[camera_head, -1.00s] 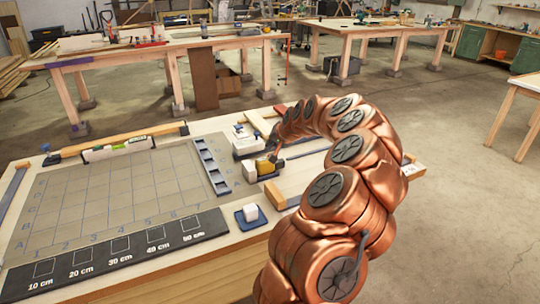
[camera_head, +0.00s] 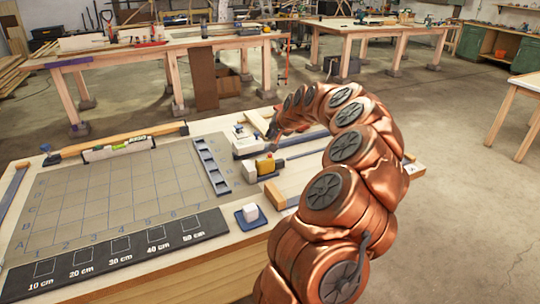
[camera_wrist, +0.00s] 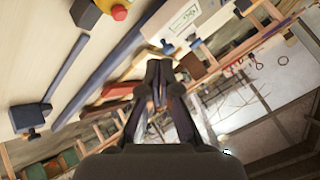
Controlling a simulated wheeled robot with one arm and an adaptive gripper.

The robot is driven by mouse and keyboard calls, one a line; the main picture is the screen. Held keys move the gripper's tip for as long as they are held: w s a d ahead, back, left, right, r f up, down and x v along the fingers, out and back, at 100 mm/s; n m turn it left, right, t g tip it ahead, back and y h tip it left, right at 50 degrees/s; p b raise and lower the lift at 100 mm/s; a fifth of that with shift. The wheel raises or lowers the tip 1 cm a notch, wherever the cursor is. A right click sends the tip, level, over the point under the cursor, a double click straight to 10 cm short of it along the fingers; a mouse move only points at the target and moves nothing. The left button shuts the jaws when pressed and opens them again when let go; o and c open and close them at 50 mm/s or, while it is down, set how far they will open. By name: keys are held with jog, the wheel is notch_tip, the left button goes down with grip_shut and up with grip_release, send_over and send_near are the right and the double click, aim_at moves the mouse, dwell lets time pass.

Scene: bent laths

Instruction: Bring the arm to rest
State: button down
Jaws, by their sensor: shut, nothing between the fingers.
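My gripper (camera_wrist: 158,75) is shut and empty in the wrist view, its two dark fingers together. In the head view its tip (camera_head: 272,132) shows at the end of my copper arm, above the far right part of the workbench (camera_head: 205,281). It is a little above and beyond a small grey block with a yellow part (camera_head: 265,166), apart from it. That yellow part, with a red top, also shows in the wrist view (camera_wrist: 119,10). My arm arches over the right side of the bench and hides part of it.
A gridded board (camera_head: 95,190) covers the bench's left side, with a spirit level (camera_head: 118,149) behind it. A white box (camera_head: 246,141) stands near my gripper. Other tables stand behind, across open floor (camera_head: 440,130).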

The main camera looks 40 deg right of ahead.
dwell(0.6)
jog(key=w+a+r+n+y, duration=0.1)
jog(key=a+r+n+y, duration=0.25)
jog(key=a, duration=1.45)
jog(key=s+a+r+n+g, duration=0.1)
jog(key=s+a+n+g, duration=0.15)
jog(key=a, duration=0.45)
jog(key=s+a+r+n+g, duration=0.1)
jog(key=s+a+n, duration=0.15)
jog(key=a, duration=0.45)
jog(key=s+a+f+n+g, duration=0.1)
jog(key=s+a, duration=0.3)
jog(key=s, duration=0.7)
jog(key=s+a+f+n+g+h, duration=0.1)
jog(key=s+a+f+g, duration=0.3)
jog(key=s, duration=0.7)
jog(key=s+a+f+n+g+p, duration=0.1)
jog(key=s+a, duration=0.3)
jog(key=s, duration=0.8)
jog(key=shift+f+g, duration=0.65)
